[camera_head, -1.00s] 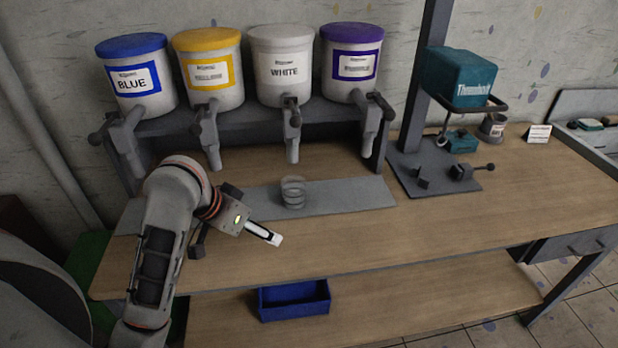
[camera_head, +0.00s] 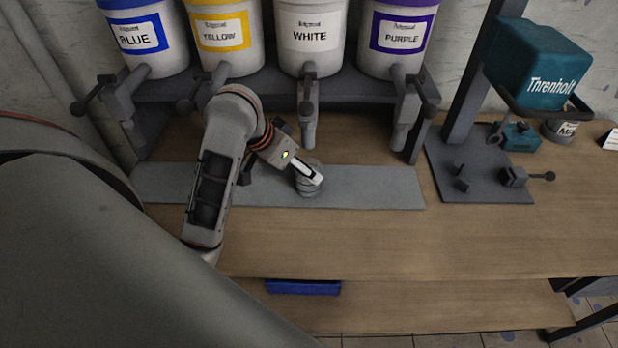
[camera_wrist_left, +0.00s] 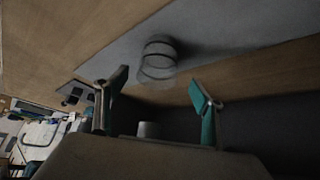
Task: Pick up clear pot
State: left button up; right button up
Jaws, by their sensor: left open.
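The clear pot (camera_head: 309,187) stands on a grey mat (camera_head: 380,188) on the bench, below the WHITE dispenser. It is partly hidden behind my left gripper (camera_head: 312,178) in the head view. In the left wrist view the clear pot (camera_wrist_left: 158,57) shows whole, ahead of and between the open fingers of the left gripper (camera_wrist_left: 160,100). There appears to be a gap between the fingertips and the pot. The left gripper is empty. My right gripper is not in view.
Paint dispensers stand on a rack behind: blue (camera_head: 145,42), yellow (camera_head: 225,38), white (camera_head: 310,38) and purple (camera_head: 398,38). Their taps hang over the mat. A teal machine (camera_head: 538,65) stands at right. A blue bin (camera_head: 303,287) is on the lower shelf. The bench front is clear.

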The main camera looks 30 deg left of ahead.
pick_arm(q)
jog(key=shift+x, duration=2.65)
jog(key=shift+s+d, duration=0.15)
jog(key=c, duration=1.4)
jog(key=shift+o, duration=0.2)
jog(key=shift+r, duration=0.1)
